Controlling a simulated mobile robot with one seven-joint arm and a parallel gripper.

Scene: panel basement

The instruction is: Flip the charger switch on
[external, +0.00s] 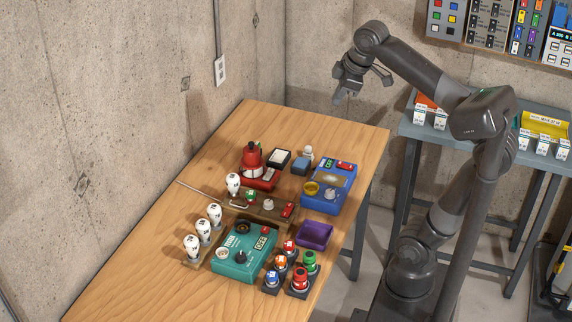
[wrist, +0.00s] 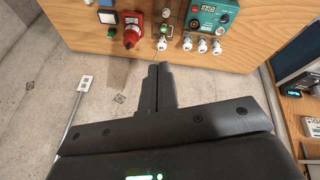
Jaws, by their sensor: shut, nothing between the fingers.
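Several devices stand on the wooden table (external: 120,270). A teal box (external: 228,262) has a dark knob, a display and a small red part; it also shows in the wrist view (wrist: 208,24). A blue box (external: 343,180) has a yellow round part and a red part. A red device (external: 252,160) stands on the far left side. I cannot tell which is the charger, and no switch position is readable. My gripper (external: 340,97) is shut and empty, high above the table's far edge and apart from everything. Its closed fingers (wrist: 158,68) point towards the table in the wrist view.
White bulbs (external: 191,247) stand on a strip left of the teal box. A wooden board (external: 240,203) with small parts lies behind it. Colored buttons (external: 300,281) and a purple tray (external: 314,235) are at right. The table's front left is clear. Concrete walls border it.

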